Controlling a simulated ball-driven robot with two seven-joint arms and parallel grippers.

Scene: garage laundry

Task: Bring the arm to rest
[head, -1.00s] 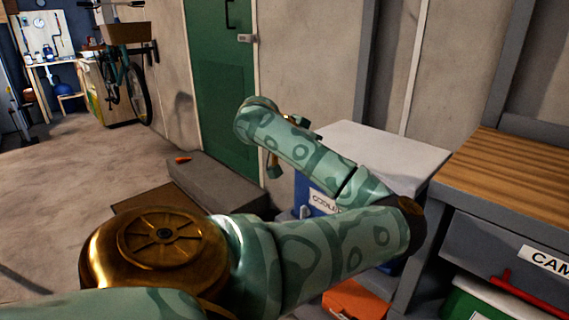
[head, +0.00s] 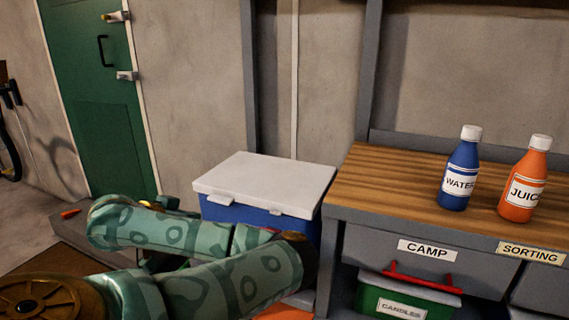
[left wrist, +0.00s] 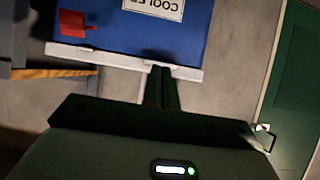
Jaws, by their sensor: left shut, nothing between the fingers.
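My left arm, green patterned with brass joints, comes in low from the left in the head view and folds back on itself in front of the cooler. In the left wrist view the fingers of my left gripper (left wrist: 160,88) are together, with nothing between them. They point toward the cooler, which appears upside down there; I cannot tell the exact gap. In the head view the left gripper is mostly hidden by my own arm. My right gripper is in neither view.
The blue cooler (head: 246,218) with a white lid stands left of the workbench (head: 390,180). A water bottle (head: 460,172) and a juice bottle (head: 525,183) stand on the bench. A green candles bin (head: 400,296) sits below. A green door (head: 95,100) is at left.

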